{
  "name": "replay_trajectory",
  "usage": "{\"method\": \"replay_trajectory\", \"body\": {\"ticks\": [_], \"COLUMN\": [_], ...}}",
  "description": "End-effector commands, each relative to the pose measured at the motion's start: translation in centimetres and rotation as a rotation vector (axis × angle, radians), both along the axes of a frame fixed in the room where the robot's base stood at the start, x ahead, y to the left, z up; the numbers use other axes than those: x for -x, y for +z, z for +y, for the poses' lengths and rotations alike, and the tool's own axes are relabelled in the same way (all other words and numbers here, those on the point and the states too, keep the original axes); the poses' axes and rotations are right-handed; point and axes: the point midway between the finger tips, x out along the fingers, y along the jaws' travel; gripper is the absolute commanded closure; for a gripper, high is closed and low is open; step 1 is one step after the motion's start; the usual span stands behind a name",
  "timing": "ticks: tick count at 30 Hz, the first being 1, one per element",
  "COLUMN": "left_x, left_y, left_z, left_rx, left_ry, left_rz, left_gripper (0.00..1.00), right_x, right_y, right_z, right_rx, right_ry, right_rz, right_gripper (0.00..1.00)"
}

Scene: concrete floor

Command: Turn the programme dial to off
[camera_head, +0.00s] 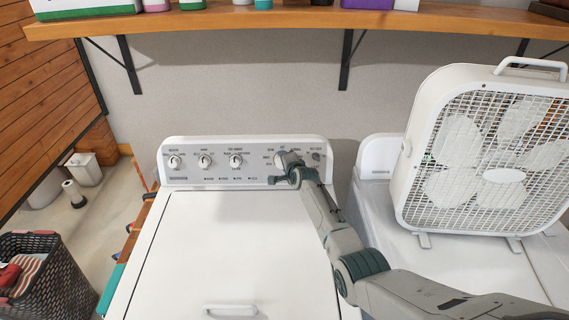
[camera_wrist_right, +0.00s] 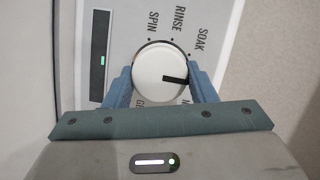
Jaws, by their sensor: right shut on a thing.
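The programme dial (camera_wrist_right: 152,72) is a round white knob with a black pointer line. In the right wrist view the pointer points to the right of the picture, below the SOAK label. SPIN, RINSE and SOAK labels show above the dial; other labels are partly hidden by my fingers, and I cannot see an off mark. My right gripper (camera_wrist_right: 160,88) is shut on the dial, one blue finger on each side. In the head view the right gripper (camera_head: 284,172) is at the right part of the washer's control panel (camera_head: 215,180) and covers much of the dial. My left gripper is not in view.
The white washer lid (camera_head: 220,245) lies below the panel, with three smaller knobs (camera_head: 205,160) to the left. A white box fan (camera_head: 490,150) stands on the neighbouring machine at right. A wooden shelf (camera_head: 300,22) with bottles runs above. A basket (camera_head: 50,270) is at left.

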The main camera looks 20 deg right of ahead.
Motion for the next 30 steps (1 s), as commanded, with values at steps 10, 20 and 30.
{"method": "replay_trajectory", "body": {"ticks": [10,20,30], "left_x": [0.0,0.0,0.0], "left_y": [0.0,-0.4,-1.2], "left_z": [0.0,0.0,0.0], "left_rx": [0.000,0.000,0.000], "left_ry": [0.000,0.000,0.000], "left_rz": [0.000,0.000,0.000], "left_gripper": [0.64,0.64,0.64], "right_x": [0.0,0.8,4.5], "right_y": [-0.1,0.1,1.5], "right_z": [0.0,0.0,-0.2], "right_rx": [-0.001,0.000,0.001], "right_ry": [0.000,0.002,0.001], "right_rz": [0.001,-0.001,-0.001], "right_gripper": [0.27,0.27,0.27]}}
